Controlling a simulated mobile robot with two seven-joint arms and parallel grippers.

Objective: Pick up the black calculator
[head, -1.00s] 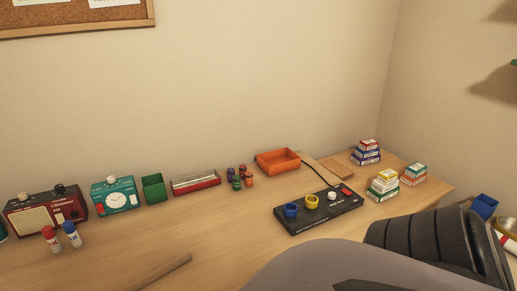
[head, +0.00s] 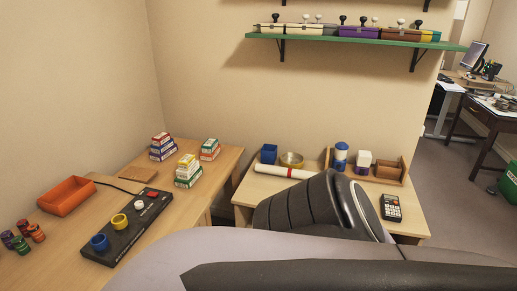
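The black calculator (head: 391,207) lies on the smaller wooden desk (head: 263,188) at the right, near its right front part, with its keys and pale display facing up. A black ribbed part of my own arm stands just left of it and hides some of the desk. Neither of my grippers shows in the head view, so I cannot see whether they are open or shut. Nothing is seen touching the calculator.
A rolled paper with a red band (head: 290,172), a blue cup (head: 269,154), a brass bowl (head: 291,160) and a wooden organizer (head: 388,171) stand behind. The left desk holds a black panel (head: 127,228), an orange tray (head: 66,196) and stacked boxes (head: 188,171). A green shelf (head: 350,39) hangs above.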

